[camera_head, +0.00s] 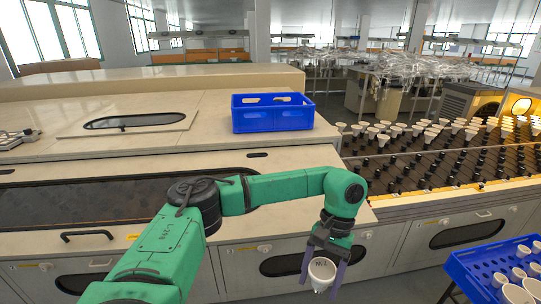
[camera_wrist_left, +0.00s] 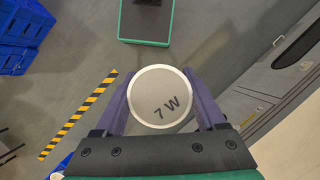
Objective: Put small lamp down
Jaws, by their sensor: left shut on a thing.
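A small white lamp (camera_head: 321,272) marked 7 W is held between the fingers of my left gripper (camera_head: 322,266). In the left wrist view the lamp's round white face (camera_wrist_left: 160,95) fills the gap between the two purple fingers of the left gripper (camera_wrist_left: 162,100). The lamp hangs in the air in front of the bench cabinets, above the floor. My right gripper does not show in either view.
A blue tray (camera_head: 464,280) with several white lamps is at lower right. Rows of lamps stand on the rack (camera_head: 413,203) at right. Stacked blue crates (camera_wrist_left: 14,40) and striped floor tape (camera_wrist_left: 78,113) show below.

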